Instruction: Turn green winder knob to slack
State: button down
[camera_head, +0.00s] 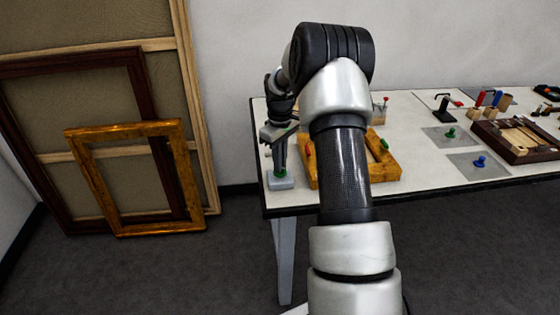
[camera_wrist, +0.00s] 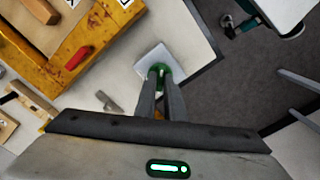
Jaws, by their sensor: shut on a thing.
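The green winder knob (camera_wrist: 163,68) stands on a small pale block (camera_wrist: 148,54) near the table's front left corner. My gripper (camera_wrist: 160,74) reaches down onto the knob from above, with its two fingers shut on it. The fingers hide part of the knob, and its turn angle cannot be read. In the head view the block (camera_head: 281,182) sits just left of the gilt frame, and my gripper (camera_head: 280,166) is right over it. Only a sliver of green (camera_head: 280,173) shows there.
A gilt frame (camera_head: 358,182) lies beside the block, with a red-handled piece (camera_wrist: 76,58) on it. Frames (camera_head: 104,197) lean on the wall.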

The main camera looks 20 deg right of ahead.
jog(key=n+p, duration=0.1)
jog(key=n, duration=0.6)
jog(key=shift+r, duration=0.15)
jog(key=n+p, duration=0.1)
jog(key=n, duration=0.3)
jog(key=shift+w, duration=0.1)
jog(key=n+p, duration=0.1)
jog(key=n, duration=0.2)
jog(key=shift+n, duration=0.3)
jog(key=n+p, duration=0.2)
jog(key=n, duration=0.4)
jog(key=n+p, duration=0.2)
jog(key=n, duration=0.4)
jog(key=shift+n, duration=0.3)
jog(key=c, duration=1.8)
grip_release()
jog(key=shift+c, duration=0.2)
